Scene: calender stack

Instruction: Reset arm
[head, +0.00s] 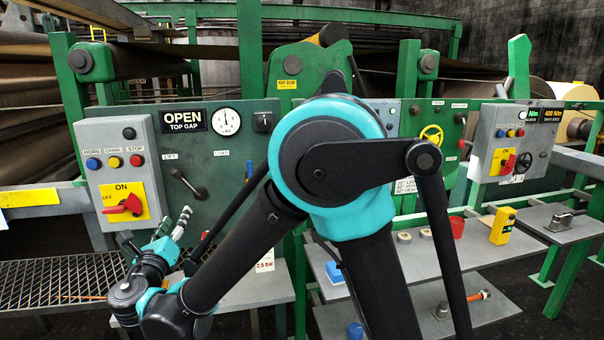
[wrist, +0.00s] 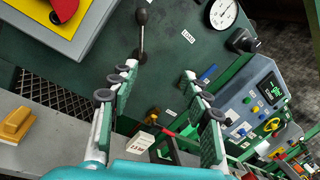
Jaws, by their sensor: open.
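My arm, black with turquoise joints, spans the middle of the head view and hides part of the machine. My gripper (head: 182,224) is at the lower left, in front of the green panel (head: 205,160) and below its lever (head: 188,184). In the wrist view my gripper (wrist: 160,75) has its two fingers apart, with nothing held between them. The green panel also shows behind the fingers there (wrist: 165,50), with the black-knobbed lever (wrist: 141,35) just beyond the left fingertip.
A grey control box (head: 127,165) with a red switch stands left of my gripper. A metal grating (head: 60,275) lies below it. Right of my arm, a shelf (head: 400,285) carries small items, including a yellow device (head: 503,226). Another control box (head: 510,140) stands farther right.

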